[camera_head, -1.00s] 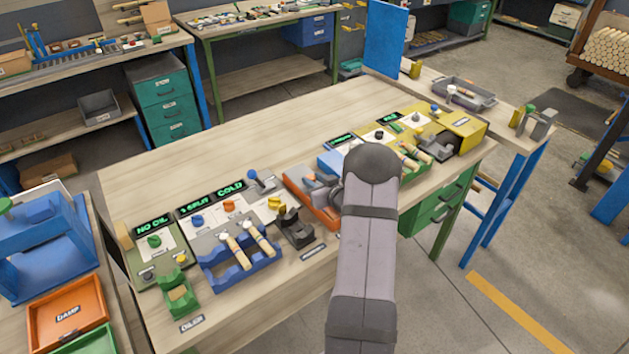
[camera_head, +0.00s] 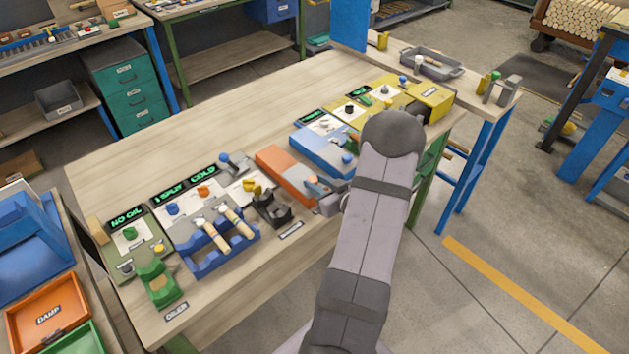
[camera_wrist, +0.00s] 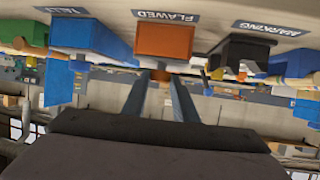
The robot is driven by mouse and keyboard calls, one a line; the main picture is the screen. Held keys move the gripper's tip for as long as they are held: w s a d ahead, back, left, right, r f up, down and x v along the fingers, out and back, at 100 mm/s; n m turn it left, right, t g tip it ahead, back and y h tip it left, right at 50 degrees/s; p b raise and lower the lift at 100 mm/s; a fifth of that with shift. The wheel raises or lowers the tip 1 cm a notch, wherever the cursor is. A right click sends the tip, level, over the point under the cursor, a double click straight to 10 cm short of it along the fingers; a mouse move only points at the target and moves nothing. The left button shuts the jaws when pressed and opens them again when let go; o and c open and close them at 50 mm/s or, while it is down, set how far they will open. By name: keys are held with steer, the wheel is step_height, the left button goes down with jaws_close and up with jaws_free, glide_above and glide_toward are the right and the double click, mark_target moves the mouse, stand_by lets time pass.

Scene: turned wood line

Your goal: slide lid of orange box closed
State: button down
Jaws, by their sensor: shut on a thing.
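The orange box (camera_head: 273,165) stands near the front edge of the bench in the head view, with a grey strip across the middle of its top. In the wrist view, which is upside down, its orange face (camera_wrist: 165,40) fills the upper middle, beside a label reading FLAWED. My gripper (camera_wrist: 160,78) is at that face, its two fingers on either side of a small orange piece that looks like the lid's handle. In the head view my gripper (camera_head: 328,203) is at the box's near end, partly hidden by my arm. I cannot tell how far the lid is open.
A blue box (camera_head: 318,155) stands close to the right of the orange box. A black holder (camera_head: 271,207) and a blue rack (camera_head: 222,250) with wooden pieces stand to the left. Yellow stations (camera_head: 430,98) are farther right. The bench behind the boxes is bare.

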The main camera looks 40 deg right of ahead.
steer(key=c, duration=1.6)
jaws_free()
steer(key=shift+s+f, duration=0.1)
steer(key=shift+s, duration=0.05)
steer(key=shift+o, duration=1)
steer(key=shift+s, duration=0.15)
steer(key=b+v, duration=0.2)
steer(key=v, duration=0.5)
steer(key=shift+s, duration=0.1)
